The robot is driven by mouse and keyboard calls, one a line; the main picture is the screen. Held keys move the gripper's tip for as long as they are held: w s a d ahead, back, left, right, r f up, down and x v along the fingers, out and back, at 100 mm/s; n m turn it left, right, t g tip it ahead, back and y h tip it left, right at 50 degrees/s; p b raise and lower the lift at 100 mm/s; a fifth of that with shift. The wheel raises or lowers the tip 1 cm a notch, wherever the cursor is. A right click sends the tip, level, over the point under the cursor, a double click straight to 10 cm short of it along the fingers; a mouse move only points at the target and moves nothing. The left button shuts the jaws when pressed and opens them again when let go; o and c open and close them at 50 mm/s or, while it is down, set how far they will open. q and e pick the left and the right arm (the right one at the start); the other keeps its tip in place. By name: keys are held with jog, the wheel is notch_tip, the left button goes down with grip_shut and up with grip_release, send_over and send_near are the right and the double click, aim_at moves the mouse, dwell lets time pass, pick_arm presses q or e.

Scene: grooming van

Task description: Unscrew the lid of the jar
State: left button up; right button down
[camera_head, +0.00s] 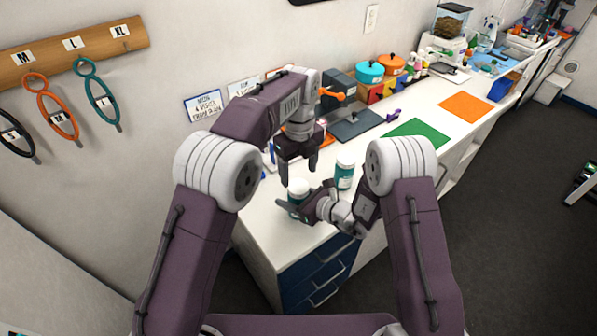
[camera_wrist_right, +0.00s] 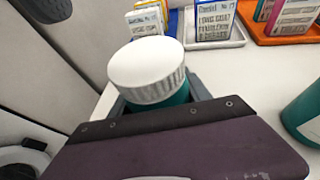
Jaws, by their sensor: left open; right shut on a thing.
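A teal jar with a white ribbed lid stands upright near the counter's front left end. Its lid (camera_head: 298,186) is on it, and the lid also shows in the right wrist view (camera_wrist_right: 147,70). My right gripper (camera_head: 296,207) is shut on the jar's teal body (camera_wrist_right: 180,97), below the lid; the gripper hides much of the body. My left gripper (camera_head: 298,172) points down above the jar, open and empty, with its fingers apart and clear of the lid.
A second teal jar (camera_head: 344,174) with a white lid stands just right of my right gripper; it also shows at the right wrist view's edge (camera_wrist_right: 306,115). Behind are card trays (camera_wrist_right: 212,38) and a dark mat (camera_head: 356,124). A green mat (camera_head: 418,138) lies farther right.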

aim_at(299, 186)
pick_arm(q)
notch_tip(299, 186, down, 5)
jog(key=shift+f, duration=0.1)
jog(key=c, duration=1.5)
jog(key=n, duration=0.5)
jog(key=shift+n, duration=0.4)
jog(key=n, duration=0.7)
jog(key=shift+w+n, duration=0.1)
jog(key=shift+n, duration=0.3)
